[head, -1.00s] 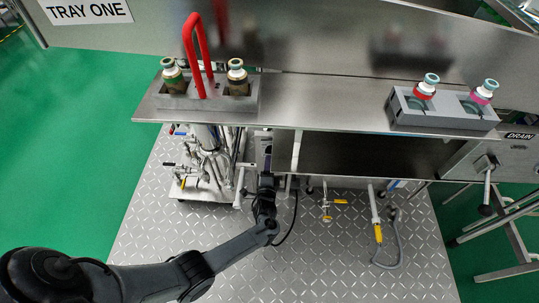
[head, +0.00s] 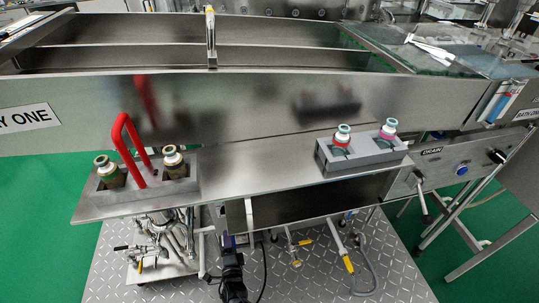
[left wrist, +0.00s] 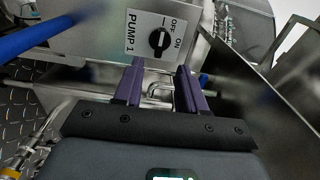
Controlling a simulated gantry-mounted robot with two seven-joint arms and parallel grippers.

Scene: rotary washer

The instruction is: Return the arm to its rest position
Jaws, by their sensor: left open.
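My left gripper (head: 229,242) is below the steel shelf in the head view, at the bottom of the picture. In the left wrist view its two purple fingers (left wrist: 160,78) are apart with nothing held between them. A white PUMP 1 plate with a black rotary knob (left wrist: 159,40) is just beyond the fingertips, and the knob appears clear of them. The plate carries OFF and ON marks. My right gripper is not in either view.
The steel shelf (head: 245,185) overhangs my gripper. It carries a grey holder (head: 350,162) with two capped vials, and another holder with a red handle (head: 122,135). Pipes and valves (head: 160,240) stand left. A blue bar (left wrist: 38,35) is close by in the wrist view.

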